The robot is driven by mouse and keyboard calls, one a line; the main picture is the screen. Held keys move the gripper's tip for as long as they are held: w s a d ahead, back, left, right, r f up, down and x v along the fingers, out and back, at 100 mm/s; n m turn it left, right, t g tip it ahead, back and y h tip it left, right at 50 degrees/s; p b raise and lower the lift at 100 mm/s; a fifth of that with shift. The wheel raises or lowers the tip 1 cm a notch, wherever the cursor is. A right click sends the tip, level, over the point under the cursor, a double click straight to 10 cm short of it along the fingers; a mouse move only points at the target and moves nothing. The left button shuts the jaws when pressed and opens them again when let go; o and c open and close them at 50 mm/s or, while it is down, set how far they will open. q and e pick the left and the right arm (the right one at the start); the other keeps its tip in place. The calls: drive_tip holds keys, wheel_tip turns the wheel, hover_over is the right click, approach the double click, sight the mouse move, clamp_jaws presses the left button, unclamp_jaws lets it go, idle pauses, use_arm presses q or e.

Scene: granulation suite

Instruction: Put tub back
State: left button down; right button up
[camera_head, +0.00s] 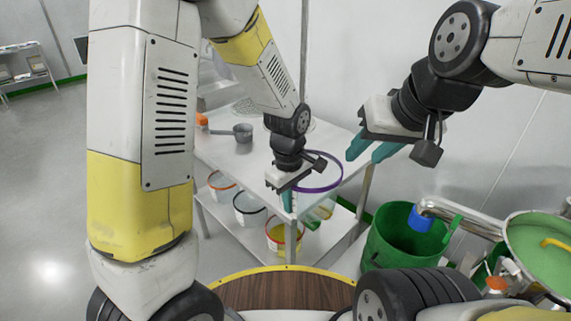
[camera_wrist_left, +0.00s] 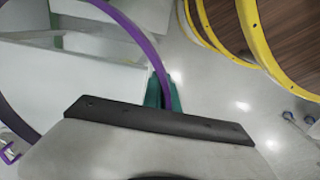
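The tub shows as a round purple rim (camera_head: 325,189) with a pale wall, out over the front right corner of the steel table. My left gripper (camera_head: 288,200) is at the rim's near left side. In the left wrist view the purple rim (camera_wrist_left: 140,38) runs down between the teal fingers (camera_wrist_left: 164,92), which look closed on it. Most of the tub's body is hidden or hard to make out. My right gripper (camera_head: 371,150) is up to the right, fingers apart and empty. Tubs with red (camera_head: 222,184), dark (camera_head: 249,208) and yellow (camera_head: 285,236) colouring stand on the lower shelf.
The steel table (camera_head: 215,150) carries a grey scoop or pan (camera_head: 243,132) and an orange-topped item (camera_head: 201,120). A green bin (camera_head: 385,252) with a blue-ended item (camera_head: 420,218) stands at right, beside a steel vessel (camera_head: 510,235) with green contents. Open floor lies at left.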

use_arm(q)
drive_tip(key=w+a, duration=0.2)
drive_tip(key=w, duration=0.3)
drive_tip(key=w+a+f, duration=0.1)
drive_tip(key=w+a, duration=0.1)
drive_tip(key=w, duration=0.3)
drive_tip(key=w+a, duration=0.2)
drive_tip(key=w, duration=0.2)
drive_tip(key=shift+w+f, duration=0.2)
drive_tip(key=shift+w, duration=0.2)
drive_tip(key=shift+d+f, duration=0.1)
drive_tip(key=shift+f, duration=1.65)
drive_tip(key=shift+f, duration=0.15)
drive_tip(key=c, duration=1.7)
unclamp_jaws()
